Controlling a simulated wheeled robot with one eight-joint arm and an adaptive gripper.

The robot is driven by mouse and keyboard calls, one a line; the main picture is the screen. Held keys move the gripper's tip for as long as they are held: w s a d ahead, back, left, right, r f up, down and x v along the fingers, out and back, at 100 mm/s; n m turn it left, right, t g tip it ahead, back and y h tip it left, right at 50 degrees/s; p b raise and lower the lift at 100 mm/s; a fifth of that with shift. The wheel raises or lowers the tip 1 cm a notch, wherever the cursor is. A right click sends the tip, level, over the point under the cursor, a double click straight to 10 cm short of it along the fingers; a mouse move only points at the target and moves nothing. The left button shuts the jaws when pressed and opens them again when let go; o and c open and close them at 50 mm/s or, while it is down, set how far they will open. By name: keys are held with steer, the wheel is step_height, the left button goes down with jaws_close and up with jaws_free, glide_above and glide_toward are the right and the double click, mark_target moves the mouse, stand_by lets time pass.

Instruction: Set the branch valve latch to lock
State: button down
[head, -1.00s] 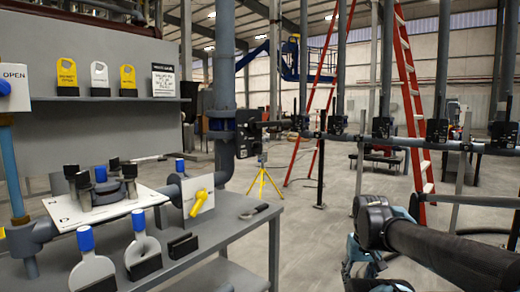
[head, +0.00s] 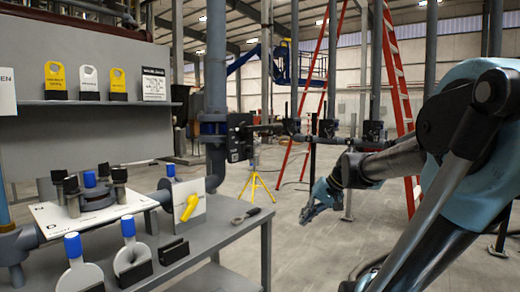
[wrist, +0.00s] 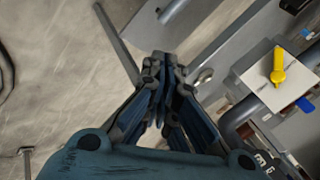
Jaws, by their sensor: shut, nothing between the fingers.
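A yellow lever (head: 190,207) sits on a small upright white plate (head: 196,192) at the right end of the bench's pipe. It looks like the branch valve latch; I cannot read any marks on the plate. In the head view its upper end leans right. It also shows in the wrist view (wrist: 278,66), at the right. My gripper (head: 306,214) is shut and empty, in open air right of the bench and well apart from the lever. In the wrist view my gripper's fingers (wrist: 160,68) meet over the floor and bench edge.
The grey bench (head: 225,240) carries blue-capped round-bodied parts (head: 132,255), a black block (head: 173,250) and a dark-handled tool (head: 246,215). A thick vertical pipe (head: 215,90) rises behind. Red ladders (head: 398,90) and a yellow tripod (head: 256,175) stand farther back.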

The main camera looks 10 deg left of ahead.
mark_target(248, 149)
steer(key=w+a+r+y, duration=0.2)
steer(key=w+r+y, duration=0.1)
steer(key=w+r, duration=0.4)
steer(key=w+a+r+t+y, duration=0.1)
steer(key=w+a+r+y, duration=0.2)
steer(key=w+r, duration=0.4)
steer(key=w+a+r+t+y, duration=0.1)
steer(key=w+a+r+y, duration=0.1)
steer(key=w+r, duration=0.5)
steer(key=w+y, duration=0.1)
steer(key=w, duration=0.5)
steer(key=shift+w+a+r+m+y, duration=0.2)
steer(key=shift+r+m+y, duration=0.1)
steer(key=shift+r+y, duration=0.1)
steer(key=x, duration=0.3)
steer(key=s+x, duration=0.1)
steer(key=x, duration=0.3)
steer(key=s+x, duration=0.1)
steer(key=x, duration=0.2)
steer(key=shift+s+a+f, duration=0.1)
steer(key=shift+a+f, duration=0.15)
steer(key=shift+a, duration=0.4)
steer(key=shift+s+a+f, duration=0.15)
steer(key=shift+s+a, duration=0.15)
steer(key=shift+s, duration=0.2)
